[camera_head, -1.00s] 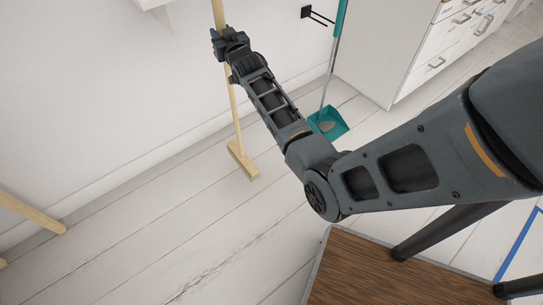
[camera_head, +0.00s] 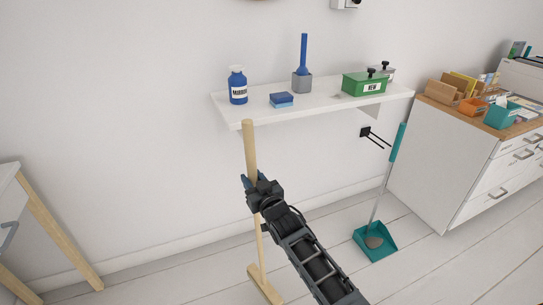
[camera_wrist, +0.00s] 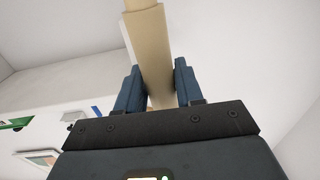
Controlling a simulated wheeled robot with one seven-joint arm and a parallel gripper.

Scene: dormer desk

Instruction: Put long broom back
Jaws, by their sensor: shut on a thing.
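The long broom (camera_head: 250,150) is a pale wooden pole with a wooden crosspiece head at its lower end. It stands nearly upright in front of the white wall, its head at floor level. My gripper (camera_head: 255,183) is shut on the upper part of its pole, a little below the top. In the wrist view the pole (camera_wrist: 150,45) passes between the two blue-grey fingers of my gripper (camera_wrist: 158,88). A black two-pronged wall hook (camera_head: 375,137) is fixed to the wall to the right, under the shelf's right end.
A white wall shelf (camera_head: 330,112) with a blue bottle (camera_head: 238,86), a brush in a grey holder (camera_head: 302,80) and a green box (camera_head: 364,84) is just behind the broom's top. A teal dustpan (camera_head: 374,242) stands below the hook. A white drawer cabinet (camera_head: 460,170) is at right.

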